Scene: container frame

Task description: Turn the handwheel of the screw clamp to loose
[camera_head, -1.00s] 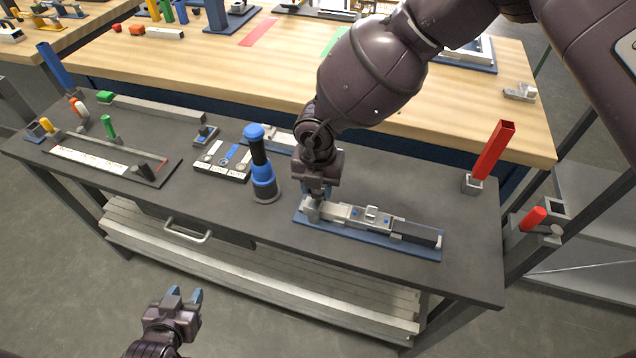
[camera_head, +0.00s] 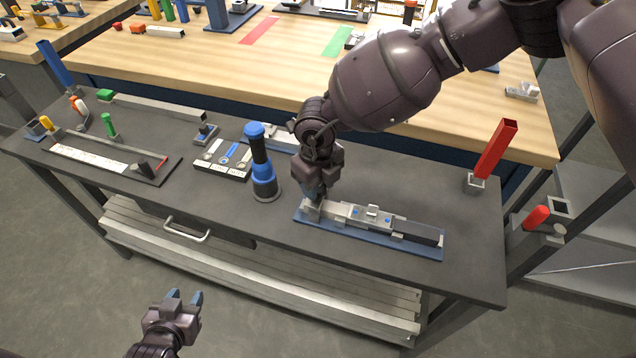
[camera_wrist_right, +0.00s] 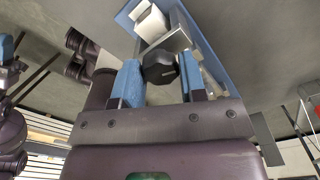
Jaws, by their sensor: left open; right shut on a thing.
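The screw clamp (camera_head: 372,217) is a grey device on a blue base plate (camera_head: 340,230) near the front of the dark bench. My right gripper (camera_head: 314,194) comes down on its left end. In the right wrist view a dark, faceted handwheel (camera_wrist_right: 160,68) sits between the blue fingers of my right gripper (camera_wrist_right: 160,80), which is shut on it. A grey bracket (camera_wrist_right: 165,47) stands just beyond the handwheel. In the head view the handwheel is hidden by the gripper. My left gripper (camera_head: 186,298) is open and empty, in front of the bench and away from the clamp.
A blue and black bottle-like tool (camera_head: 262,165) stands close left of my right gripper. A tray with small parts (camera_head: 222,160) lies further left. A red square post (camera_head: 495,150) stands at the bench's right end. The bench between post and clamp is clear.

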